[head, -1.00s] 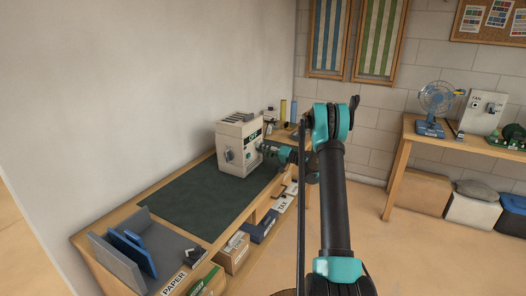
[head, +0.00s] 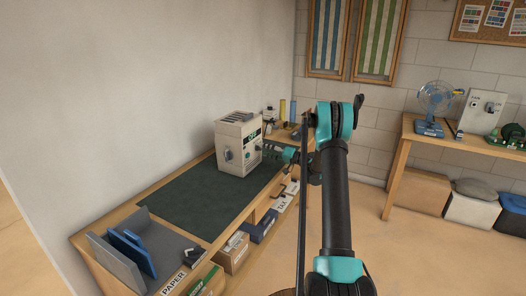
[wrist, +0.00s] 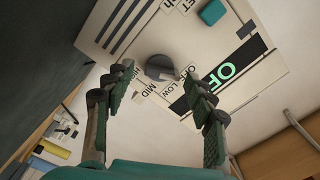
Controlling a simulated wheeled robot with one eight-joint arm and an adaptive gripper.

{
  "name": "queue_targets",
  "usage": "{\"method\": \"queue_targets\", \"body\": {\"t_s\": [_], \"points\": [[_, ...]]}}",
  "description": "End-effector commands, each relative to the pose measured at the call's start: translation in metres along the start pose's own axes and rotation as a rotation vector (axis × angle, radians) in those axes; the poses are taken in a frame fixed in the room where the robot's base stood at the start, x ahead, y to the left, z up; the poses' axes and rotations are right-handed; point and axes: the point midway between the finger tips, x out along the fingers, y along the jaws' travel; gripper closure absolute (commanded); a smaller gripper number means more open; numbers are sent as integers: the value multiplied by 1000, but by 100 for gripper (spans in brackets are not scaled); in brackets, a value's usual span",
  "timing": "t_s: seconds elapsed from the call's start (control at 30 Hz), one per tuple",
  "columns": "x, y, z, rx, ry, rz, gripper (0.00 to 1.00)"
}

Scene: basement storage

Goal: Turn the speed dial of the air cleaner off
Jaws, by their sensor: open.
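The air cleaner (head: 232,158), a cream box with a slotted top, stands on the dark green mat. In the wrist view its panel (wrist: 110,45) fills the upper part. The dark round speed dial (wrist: 158,67) sits amid the labels HIGH, MID, LOW and OFF; I cannot tell where it points. A black sign (wrist: 189,105) beside it carries green letters, of which OF can be read. My gripper (wrist: 158,80) is open, its two fingers apart on either side of the dial in the picture. No contact with the dial is visible. In the head view the dial's side is largely hidden.
The bench's green mat (head: 185,195) is mostly clear. Grey and blue upright dividers (head: 125,250) stand at its near end. Boxes (head: 232,252) sit on the shelf below. Another table (head: 440,140) with a blue fan (head: 434,100) stands at the right.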

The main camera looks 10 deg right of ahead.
Motion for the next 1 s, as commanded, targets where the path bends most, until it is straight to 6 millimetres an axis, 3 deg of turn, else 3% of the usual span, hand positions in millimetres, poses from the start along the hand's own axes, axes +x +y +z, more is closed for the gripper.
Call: {"method": "queue_targets", "body": {"t_s": [0.3, 0.5, 1.0], "points": [[-66, 0, -1, 0, 2, 2, 45], [-91, 0, 0, 0, 1, 1, 45], [-97, -2, 1, 0, -4, 5, 45]]}}
